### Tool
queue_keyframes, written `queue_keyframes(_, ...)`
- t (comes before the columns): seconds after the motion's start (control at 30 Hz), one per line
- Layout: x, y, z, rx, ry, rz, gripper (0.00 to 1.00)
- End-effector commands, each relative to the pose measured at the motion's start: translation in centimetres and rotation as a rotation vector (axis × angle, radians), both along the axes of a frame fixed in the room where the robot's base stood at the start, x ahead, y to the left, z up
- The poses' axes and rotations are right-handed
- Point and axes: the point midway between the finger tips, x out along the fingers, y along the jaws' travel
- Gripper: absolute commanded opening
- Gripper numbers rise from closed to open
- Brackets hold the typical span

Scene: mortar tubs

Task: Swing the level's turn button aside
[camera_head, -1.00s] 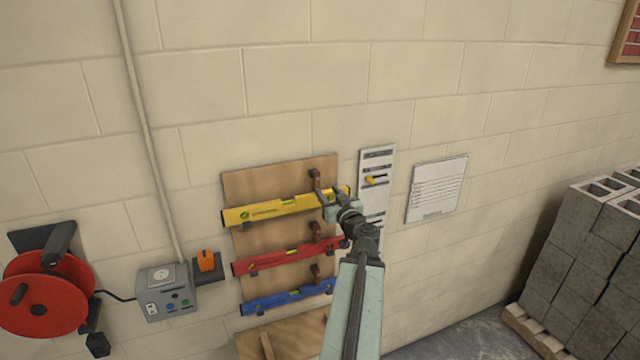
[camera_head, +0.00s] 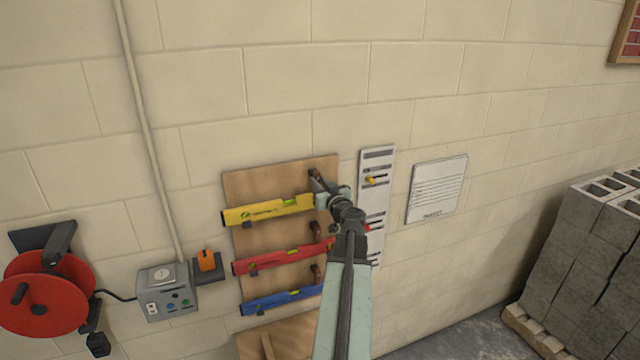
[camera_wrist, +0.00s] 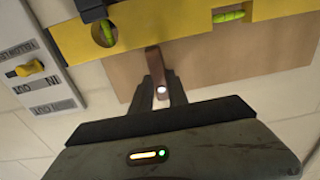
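The yellow level (camera_head: 270,210) lies across the top of the wooden board (camera_head: 265,180). It fills the upper part of the wrist view (camera_wrist: 200,30). Its brown turn button (camera_wrist: 153,57) stands roughly upright at the level's edge in the wrist view. In the wrist view, the dark fingers of my gripper (camera_wrist: 160,88) are close together right at the button. Whether they are clamped on it is not clear.
A red level (camera_head: 280,259) and a blue level (camera_head: 285,299) hang below. A white panel with a yellow slider (camera_head: 370,180) is close to the right of my gripper, and a paper sheet (camera_head: 437,190) is further right. A grey socket box (camera_head: 166,290) is at left.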

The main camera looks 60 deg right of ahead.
Motion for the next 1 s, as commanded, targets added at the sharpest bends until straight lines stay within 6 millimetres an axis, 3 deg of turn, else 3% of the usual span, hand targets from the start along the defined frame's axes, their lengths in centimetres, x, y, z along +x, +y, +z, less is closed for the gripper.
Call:
queue_keyframes(0.43, -0.19, 0.24, 0.02, 0.105, -0.077, -0.010, 0.00)
queue_keyframes(1.0, 0.05, 0.63, 0.17, 0.524, -0.384, -0.009, 0.00)
